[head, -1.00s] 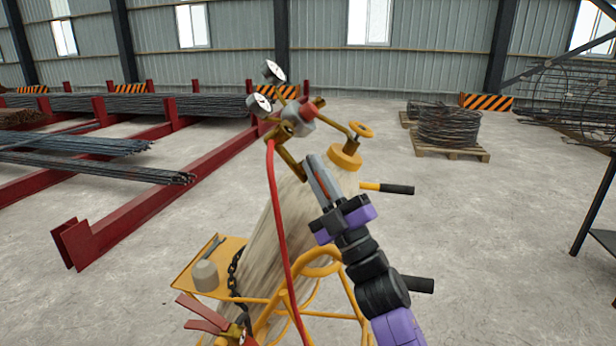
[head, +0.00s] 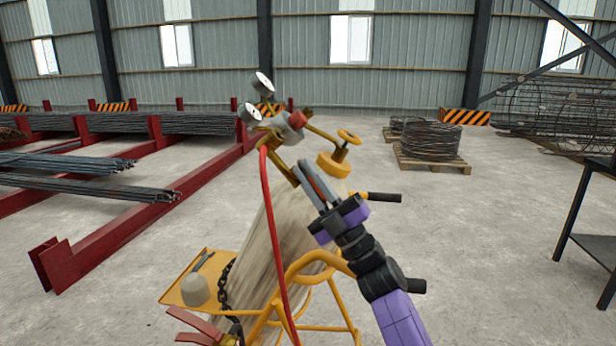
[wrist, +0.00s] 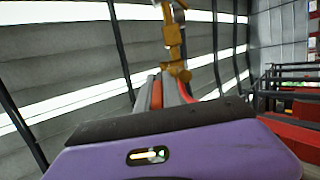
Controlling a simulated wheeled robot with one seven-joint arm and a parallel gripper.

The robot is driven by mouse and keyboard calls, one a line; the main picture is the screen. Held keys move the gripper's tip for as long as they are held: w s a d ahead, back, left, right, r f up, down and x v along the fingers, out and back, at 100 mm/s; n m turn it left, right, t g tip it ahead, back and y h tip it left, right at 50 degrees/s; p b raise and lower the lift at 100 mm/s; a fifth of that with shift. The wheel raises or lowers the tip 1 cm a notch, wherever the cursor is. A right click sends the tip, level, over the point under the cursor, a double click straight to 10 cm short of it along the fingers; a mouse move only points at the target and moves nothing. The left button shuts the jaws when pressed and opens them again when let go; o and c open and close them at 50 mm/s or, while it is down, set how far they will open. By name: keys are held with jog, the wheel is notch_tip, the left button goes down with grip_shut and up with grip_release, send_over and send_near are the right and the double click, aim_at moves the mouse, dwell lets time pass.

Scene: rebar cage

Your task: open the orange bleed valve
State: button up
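The gas cylinder (head: 262,238) leans in a yellow-orange cart, with a brass regulator (head: 285,128) at its top. I cannot tell for certain which orange fitting is the bleed valve. My gripper (head: 307,166) is in front of the cylinder top, below the regulator and left of the collar. Its grey fingers look slightly apart, with a reddish strip between them and nothing clearly held. In the wrist view, a brass-orange fitting (wrist: 174,48) shows just beyond the fingers.
A red hose (head: 270,220) hangs from the regulator along the cylinder. Two gauges (head: 249,112) stick out to the left. The cart has black-gripped handles (head: 385,197) and a side tray (head: 190,290). Red rebar racks (head: 130,222) stand left, a wire-coil pallet (head: 431,150) behind right.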

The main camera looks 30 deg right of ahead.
dwell(0.3)
jog(key=shift+s+f, duration=0.15)
jog(key=shift+f, duration=0.1)
jog(key=s+d, duration=0.2)
jog(key=s, duration=0.1)
jog(key=s+d, duration=0.1)
jog(key=s, duration=0.1)
jog(key=shift+s+f, duration=0.1)
jog(key=shift+f, duration=0.1)
jog(key=o, duration=1.1)
jog(key=s+d, duration=0.1)
jog(key=s, duration=0.1)
jog(key=s+d, duration=0.1)
jog(key=s, duration=0.1)
jog(key=shift+d+r, duration=0.1)
jog(key=shift+d, duration=0.05)
jog(key=shift+s+d+r, duration=0.1)
jog(key=shift+s+d, duration=0.15)
jog(key=shift+s, duration=0.25)
jog(key=shift+s+d, duration=0.2)
jog(key=shift+s, duration=0.25)
jog(key=c, duration=1.1)
jog(key=shift+a, duration=0.1)
